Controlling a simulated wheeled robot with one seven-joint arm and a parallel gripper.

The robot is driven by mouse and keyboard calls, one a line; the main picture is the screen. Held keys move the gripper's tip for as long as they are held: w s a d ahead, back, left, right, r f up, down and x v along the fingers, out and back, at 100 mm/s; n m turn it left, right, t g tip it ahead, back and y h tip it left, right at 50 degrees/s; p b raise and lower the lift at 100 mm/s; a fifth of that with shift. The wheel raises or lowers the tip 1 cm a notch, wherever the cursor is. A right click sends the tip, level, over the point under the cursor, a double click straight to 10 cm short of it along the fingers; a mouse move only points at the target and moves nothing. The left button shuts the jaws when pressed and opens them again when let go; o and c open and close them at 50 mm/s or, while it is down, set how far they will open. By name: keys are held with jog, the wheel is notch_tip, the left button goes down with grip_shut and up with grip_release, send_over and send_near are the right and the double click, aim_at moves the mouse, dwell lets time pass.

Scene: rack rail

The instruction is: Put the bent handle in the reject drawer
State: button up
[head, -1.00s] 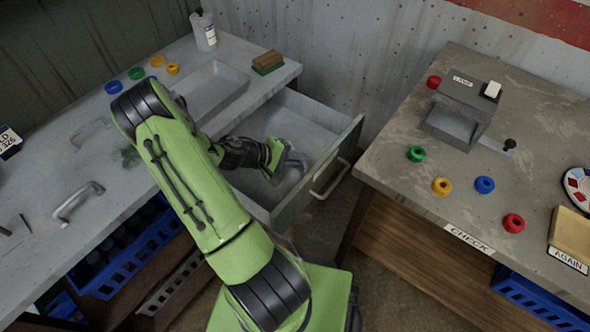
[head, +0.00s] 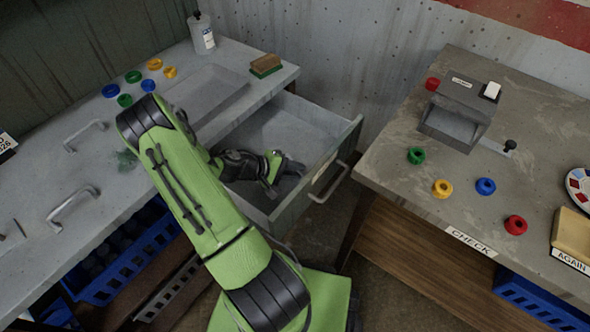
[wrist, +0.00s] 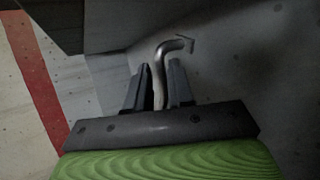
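The bent handle (wrist: 161,68) is a grey metal rod that shows in the wrist view. It runs up between the two fingers of my gripper (wrist: 160,88) and bends to the right past the fingertips. The fingers are close together on either side of it and look shut on it. In the head view my gripper (head: 291,170) is inside the open drawer (head: 318,185), low between its walls. The handle is too small and too covered there to make out clearly. Whether it touches the drawer floor I cannot tell.
Two more handles (head: 72,206) (head: 84,134) lie on the left bench. Coloured rings, a bottle (head: 202,33) and a brush-like block (head: 265,66) stand there too. The drawer front has a pull (head: 329,182). A gap separates it from the right bench (head: 400,175).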

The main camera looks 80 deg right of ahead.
jog(key=w+a+r+n+t+y+p, duration=0.25)
jog(key=w+a+r+t, duration=0.55)
jog(key=w+a+r, duration=1.1)
jog(key=s+a+r+n+t+y, duration=0.2)
jog(key=s+a+r+t, duration=0.1)
jog(key=a, duration=0.6)
jog(key=s+a+r+n+t+y, duration=0.2)
jog(key=s+a+r+n+t, duration=0.1)
jog(key=a+r, duration=0.5)
jog(key=shift+s+a+r+t, duration=0.15)
jog(key=shift+s+a+t, duration=0.25)
jog(key=shift+s+a, duration=0.5)
